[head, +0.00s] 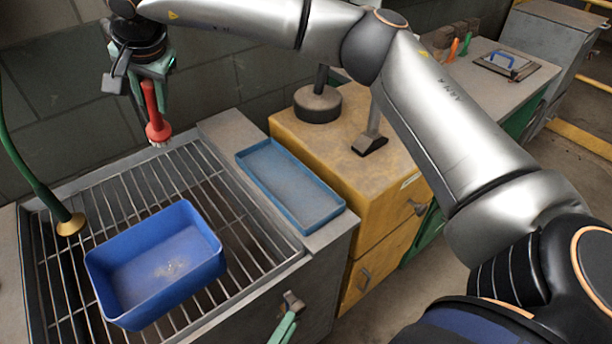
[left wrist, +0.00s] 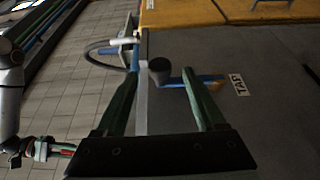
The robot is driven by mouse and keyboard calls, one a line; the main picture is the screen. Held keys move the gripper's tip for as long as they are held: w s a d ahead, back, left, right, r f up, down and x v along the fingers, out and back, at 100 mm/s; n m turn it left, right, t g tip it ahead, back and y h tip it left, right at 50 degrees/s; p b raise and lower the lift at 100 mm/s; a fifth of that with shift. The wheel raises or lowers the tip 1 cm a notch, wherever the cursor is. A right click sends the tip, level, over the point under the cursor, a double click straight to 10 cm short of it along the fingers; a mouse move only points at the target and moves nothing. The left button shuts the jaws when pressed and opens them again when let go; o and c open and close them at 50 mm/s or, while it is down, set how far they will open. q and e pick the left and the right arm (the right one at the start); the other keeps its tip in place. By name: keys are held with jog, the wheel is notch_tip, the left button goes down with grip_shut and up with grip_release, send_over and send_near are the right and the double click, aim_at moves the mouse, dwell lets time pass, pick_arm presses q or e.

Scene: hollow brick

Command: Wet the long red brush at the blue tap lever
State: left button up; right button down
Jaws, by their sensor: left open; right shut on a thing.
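My right gripper (head: 150,72) is shut on the long red brush (head: 155,125) at the upper left. The brush hangs bristles down near the rack's far edge, apart from the brass nozzle (head: 70,224) on its green hose. In the left wrist view, the blue tap lever (left wrist: 210,79), with a dark round knob, sits on a grey panel beside a "TAP" label. My left gripper (left wrist: 160,75) is open, its green fingertips near the lever; one overlaps it in the picture. Whether they touch cannot be told. In the head view, only a green part shows at the bottom edge.
A blue basin (head: 103,280) stands on the metal rack (head: 240,240). A shallow blue tray (head: 247,158) lies right of the rack. A yellow cabinet (head: 335,150) stands beyond, bearing a dark round weight (head: 317,106). My right arm crosses above it.

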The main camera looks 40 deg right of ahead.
pick_arm(q)
jog(key=x, duration=0.8)
jog(key=shift+w, duration=0.1)
grip_shut()
dwell(0.4)
dwell(0.8)
